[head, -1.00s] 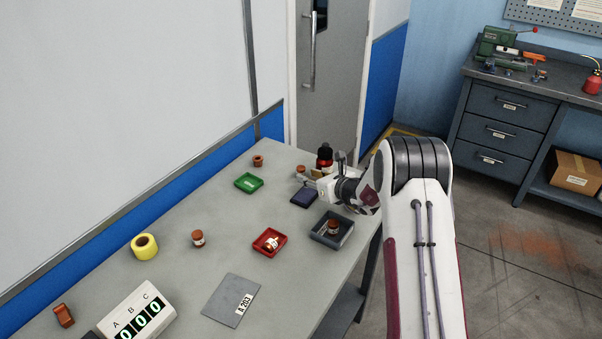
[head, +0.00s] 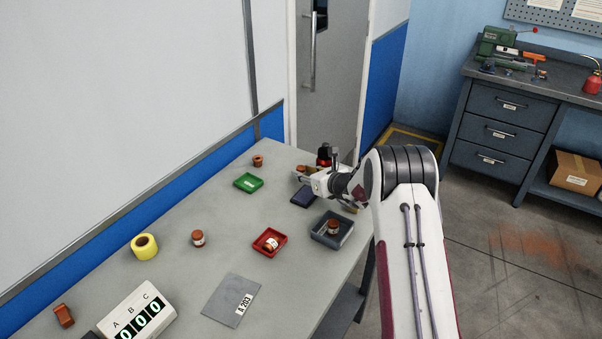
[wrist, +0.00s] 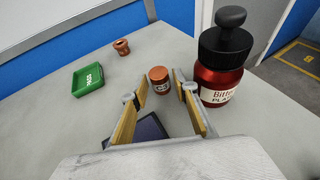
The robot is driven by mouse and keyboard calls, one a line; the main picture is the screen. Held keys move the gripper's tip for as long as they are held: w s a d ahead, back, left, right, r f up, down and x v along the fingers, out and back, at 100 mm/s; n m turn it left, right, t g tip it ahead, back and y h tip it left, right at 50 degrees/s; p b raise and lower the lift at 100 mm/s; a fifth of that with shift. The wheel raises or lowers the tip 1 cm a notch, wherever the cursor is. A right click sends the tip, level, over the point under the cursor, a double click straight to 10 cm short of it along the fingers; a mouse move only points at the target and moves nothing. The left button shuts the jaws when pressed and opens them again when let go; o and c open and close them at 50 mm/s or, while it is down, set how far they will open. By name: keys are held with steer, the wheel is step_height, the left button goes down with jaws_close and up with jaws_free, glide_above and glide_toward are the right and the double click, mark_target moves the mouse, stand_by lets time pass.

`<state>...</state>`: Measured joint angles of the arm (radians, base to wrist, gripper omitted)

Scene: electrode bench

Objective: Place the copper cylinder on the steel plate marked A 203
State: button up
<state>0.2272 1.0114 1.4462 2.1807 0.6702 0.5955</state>
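A copper-coloured cylinder with a dark label stands upright on the bench, shown in the wrist view (wrist: 160,82). My gripper (wrist: 161,86) is open, with its tan-padded fingers on either side of the cylinder's near side and visible gaps to both. In the head view my gripper (head: 304,178) is low at the far right of the bench and partly hides this cylinder. The steel plate (head: 225,297) lies flat and empty at the front, its white label reading A 203. Similar labelled copper cylinders are on the open bench (head: 198,239), in the red tray (head: 265,251) and in the grey tray (head: 322,241).
A dark red bottle (wrist: 219,75) with a black top stands close right of my gripper. A dark blue pad (wrist: 150,129) lies below the fingers. A green tray (wrist: 89,82) and copper spool (wrist: 122,47) are left. Yellow tape (head: 145,246) and a counter (head: 137,313) are nearer the front.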

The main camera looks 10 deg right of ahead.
steer(key=shift+x, duration=1.2)
steer(key=shift+r, duration=0.1)
jaws_close()
